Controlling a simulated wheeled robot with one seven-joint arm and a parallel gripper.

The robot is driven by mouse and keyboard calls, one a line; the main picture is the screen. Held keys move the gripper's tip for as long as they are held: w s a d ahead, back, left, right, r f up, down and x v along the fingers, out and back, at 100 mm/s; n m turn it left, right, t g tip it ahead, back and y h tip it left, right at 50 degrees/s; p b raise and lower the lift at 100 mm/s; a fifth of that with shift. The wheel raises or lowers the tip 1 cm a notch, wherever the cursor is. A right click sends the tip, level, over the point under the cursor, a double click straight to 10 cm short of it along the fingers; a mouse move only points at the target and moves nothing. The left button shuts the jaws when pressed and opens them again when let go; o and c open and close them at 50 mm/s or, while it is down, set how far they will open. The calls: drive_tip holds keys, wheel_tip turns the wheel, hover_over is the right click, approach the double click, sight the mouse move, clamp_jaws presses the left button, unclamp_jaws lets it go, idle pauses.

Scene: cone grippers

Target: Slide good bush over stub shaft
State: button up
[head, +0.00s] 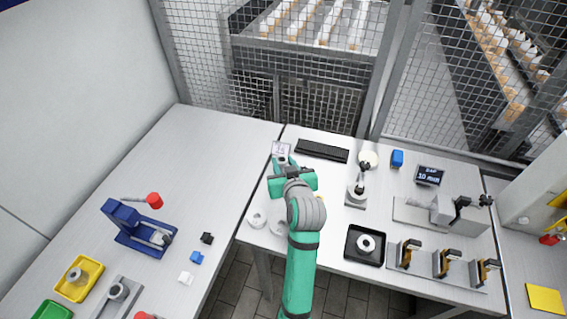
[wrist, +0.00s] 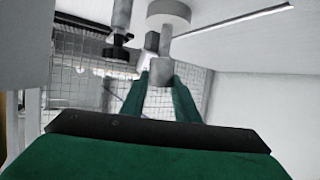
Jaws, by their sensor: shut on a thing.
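My gripper (head: 284,165) is at the back left of the right-hand bench and hides most of what is below it. In the wrist view its green fingers (wrist: 160,90) are shut on a small grey piece (wrist: 160,72), which looks like the bush. A grey post (wrist: 166,44) with a round disc (wrist: 168,12) lines up with this piece. It may be the stub shaft; I cannot tell whether the piece is around it or only near it. Loose grey rings (head: 257,219) and (head: 279,227) lie at the bench's front left.
A black tray (head: 352,258) holds another ring (head: 366,244). A gauge stand (head: 355,195) is right of my arm, and a black bar (head: 322,150) lies behind. A small card (head: 281,148) stands behind my gripper. The left bench carries a blue press (head: 135,228) and a yellow tray (head: 92,268).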

drive_tip(key=shift+f, duration=0.75)
drive_tip(key=o, duration=1.2)
drive_tip(key=shift+f, duration=0.1)
drive_tip(key=shift+c, duration=0.2)
drive_tip(key=shift+s, duration=0.1)
drive_tip(key=v, duration=1)
drive_tip(key=shift+s+r, duration=0.25)
drive_tip(key=shift+s, duration=0.05)
